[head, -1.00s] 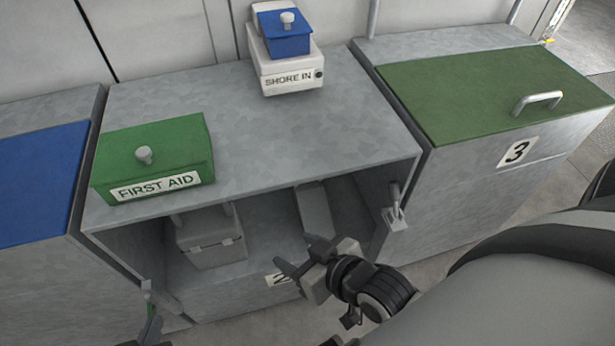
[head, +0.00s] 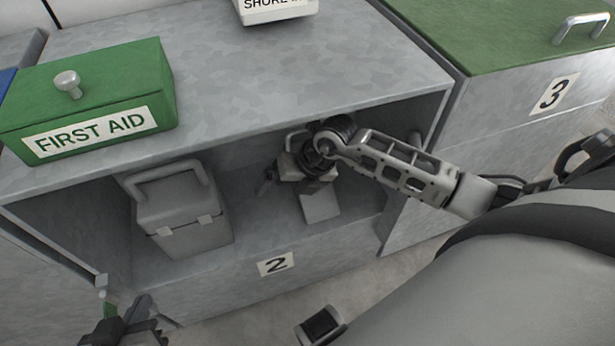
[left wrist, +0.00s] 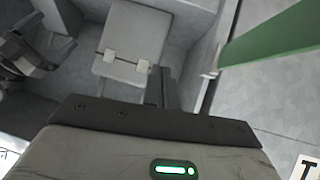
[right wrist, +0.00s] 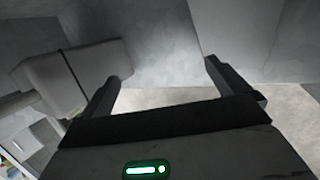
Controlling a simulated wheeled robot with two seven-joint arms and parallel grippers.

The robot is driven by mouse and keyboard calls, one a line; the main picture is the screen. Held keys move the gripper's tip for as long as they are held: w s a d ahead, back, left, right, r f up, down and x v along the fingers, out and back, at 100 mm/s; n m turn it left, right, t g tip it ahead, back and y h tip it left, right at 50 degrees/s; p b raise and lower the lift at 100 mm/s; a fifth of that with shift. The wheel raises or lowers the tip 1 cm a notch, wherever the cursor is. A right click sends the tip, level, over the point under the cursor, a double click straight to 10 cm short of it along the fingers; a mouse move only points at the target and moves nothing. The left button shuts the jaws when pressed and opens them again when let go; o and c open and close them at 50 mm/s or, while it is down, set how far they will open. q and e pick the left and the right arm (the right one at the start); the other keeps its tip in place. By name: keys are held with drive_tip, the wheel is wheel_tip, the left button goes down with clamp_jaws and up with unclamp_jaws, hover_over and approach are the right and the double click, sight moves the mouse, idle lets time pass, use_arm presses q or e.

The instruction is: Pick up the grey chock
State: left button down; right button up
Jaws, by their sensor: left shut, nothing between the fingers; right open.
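The grey chock (head: 320,206) is a pale grey block inside the open compartment numbered 2. In the head view its upper part is hidden behind my right gripper (head: 290,180). That gripper is inside the compartment, close to the chock; I cannot tell whether they touch. In the right wrist view its two fingers (right wrist: 165,90) are apart with nothing clearly held; I cannot surely pick out the chock there. My left gripper (left wrist: 165,88) is shut and empty. It is low at the left in the head view (head: 125,332), outside the compartment.
A grey case (head: 185,212) with a handle and latches stands left of the chock. It also shows in the left wrist view (left wrist: 130,45). A green FIRST AID box (head: 95,100) sits on the bench top (head: 270,80) above. A green-topped locker numbered 3 (head: 530,110) stands right.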

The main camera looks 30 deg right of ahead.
drive_tip(key=w+d+h, duration=0.1)
drive_tip(key=d, duration=0.1)
drive_tip(key=w+d+h, duration=0.2)
drive_tip(key=d, duration=0.1)
drive_tip(key=w+d+h+b, duration=0.1)
drive_tip(key=d, duration=0.2)
drive_tip(key=shift+w+d+f+n+t+h, duration=0.1)
drive_tip(key=shift+w+f+n+t+h, duration=0.1)
drive_tip(key=shift+n+t+h, duration=0.15)
drive_tip(key=b+x, duration=0.2)
drive_tip(key=x, duration=0.4)
drive_tip(key=shift+s+d+f+b, duration=0.1)
drive_tip(key=shift+b, duration=0.25)
drive_tip(key=shift+f, duration=0.35)
drive_tip(key=shift+w+d+f, duration=0.1)
drive_tip(key=shift+w, duration=0.15)
drive_tip(key=c, duration=1.2)
use_arm(q)
drive_tip(key=d+h, duration=0.1)
drive_tip(key=d, duration=0.1)
drive_tip(key=d+r+t, duration=0.1)
drive_tip(key=shift+s+d+r+t+h, duration=0.2)
drive_tip(key=shift+d+t+h, duration=0.1)
drive_tip(key=shift+d+h, duration=0.1)
use_arm(e)
drive_tip(key=c, duration=0.3)
drive_tip(key=shift+r, duration=0.2)
